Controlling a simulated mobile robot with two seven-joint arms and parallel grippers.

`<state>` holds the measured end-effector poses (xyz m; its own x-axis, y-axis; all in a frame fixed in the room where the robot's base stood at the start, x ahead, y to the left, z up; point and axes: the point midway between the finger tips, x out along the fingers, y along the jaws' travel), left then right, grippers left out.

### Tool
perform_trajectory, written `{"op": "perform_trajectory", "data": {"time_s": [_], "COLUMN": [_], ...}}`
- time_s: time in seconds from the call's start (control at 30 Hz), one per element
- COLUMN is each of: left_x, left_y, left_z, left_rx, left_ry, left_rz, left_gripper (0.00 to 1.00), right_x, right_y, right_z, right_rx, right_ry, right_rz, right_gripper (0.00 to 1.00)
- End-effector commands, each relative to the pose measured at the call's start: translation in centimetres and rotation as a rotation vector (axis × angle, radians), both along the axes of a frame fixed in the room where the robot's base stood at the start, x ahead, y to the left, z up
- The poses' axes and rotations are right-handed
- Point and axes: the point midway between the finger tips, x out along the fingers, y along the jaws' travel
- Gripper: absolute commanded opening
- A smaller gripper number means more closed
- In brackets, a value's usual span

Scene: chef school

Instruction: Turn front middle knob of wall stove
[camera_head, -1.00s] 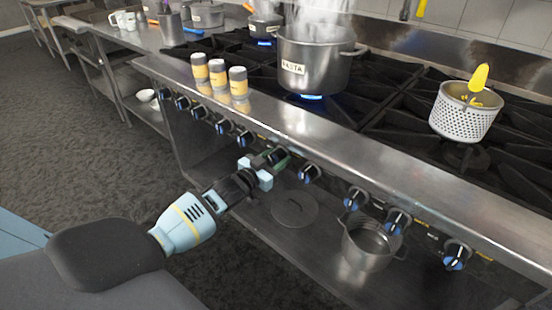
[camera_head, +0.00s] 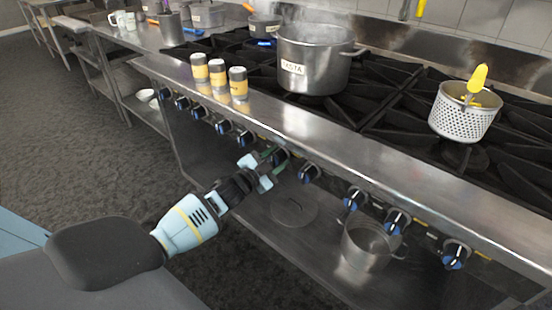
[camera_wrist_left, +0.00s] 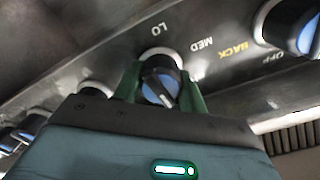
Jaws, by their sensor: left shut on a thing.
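The wall stove (camera_head: 330,150) has a row of black and blue knobs along its sloped front panel. My left gripper (camera_head: 273,161) is at a knob (camera_head: 281,154) near the middle of that row, below the pasta pot (camera_head: 313,60). In the left wrist view, its green fingers are closed on either side of this knob (camera_wrist_left: 160,86), with LO and MED marks on the panel beside it. No flame shows under the pasta pot. My right gripper is in neither view.
Another knob (camera_head: 309,172) sits just to the right of the held one. Three shakers (camera_head: 218,76) stand on the front ledge. A perforated pot (camera_head: 463,120) is on the right grates. A metal pot (camera_head: 366,245) stands on the shelf below.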

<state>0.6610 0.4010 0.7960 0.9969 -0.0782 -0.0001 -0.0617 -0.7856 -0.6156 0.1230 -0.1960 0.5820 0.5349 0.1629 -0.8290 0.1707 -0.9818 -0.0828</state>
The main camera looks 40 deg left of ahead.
Motion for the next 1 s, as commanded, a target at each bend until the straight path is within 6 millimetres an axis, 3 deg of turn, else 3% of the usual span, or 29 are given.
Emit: {"op": "perform_trajectory", "data": {"time_s": [0.3,0.8,0.83,1.0], "left_x": [-0.03,-0.03,-0.03,-0.02], "left_y": [-0.02,0.00,0.00,-0.01], "left_z": [-0.05,-0.06,-0.06,-0.06], "left_rx": [0.117,0.141,0.141,0.140], "left_ry": [-0.009,-0.010,-0.010,-0.010], "left_rz": [0.000,0.000,0.000,0.001], "left_gripper": [0.19,0.19,0.43,0.63], "right_x": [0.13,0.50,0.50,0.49], "right_y": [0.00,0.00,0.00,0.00], "right_z": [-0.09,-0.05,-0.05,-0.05], "right_rx": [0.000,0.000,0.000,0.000], "right_ry": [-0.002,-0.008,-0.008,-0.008], "right_rz": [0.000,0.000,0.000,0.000], "right_gripper": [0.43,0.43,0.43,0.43]}}
